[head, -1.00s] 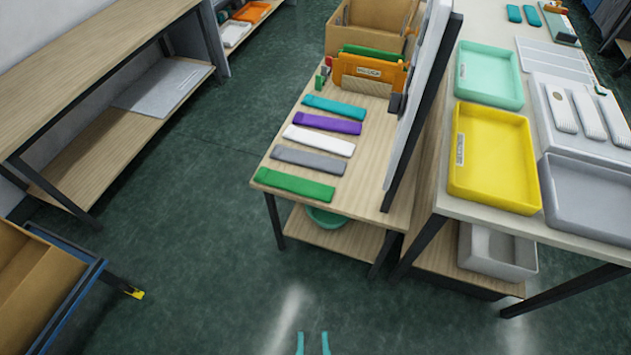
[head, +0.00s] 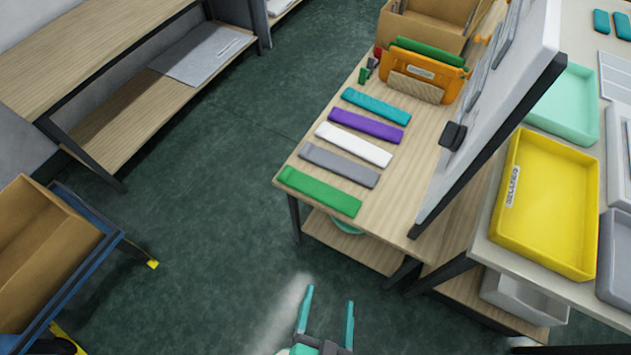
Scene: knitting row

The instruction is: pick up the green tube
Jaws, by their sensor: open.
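The green tube (head: 319,191) is a flat, long green piece lying on the near end of a wooden table (head: 425,158). It is the nearest of a row of similar pieces. My gripper (head: 330,296), with two teal fingers, is at the bottom of the head view, below the table's near edge in the picture. The fingers are apart with nothing between them. The gripper is apart from the green tube.
Grey (head: 339,165), white (head: 353,145), purple (head: 366,126) and teal (head: 376,106) pieces lie behind the tube. An upright board (head: 500,120) stands along the table's right side. A yellow tray (head: 545,205) is further right. A cart with a cardboard box (head: 45,250) stands left. Floor between is clear.

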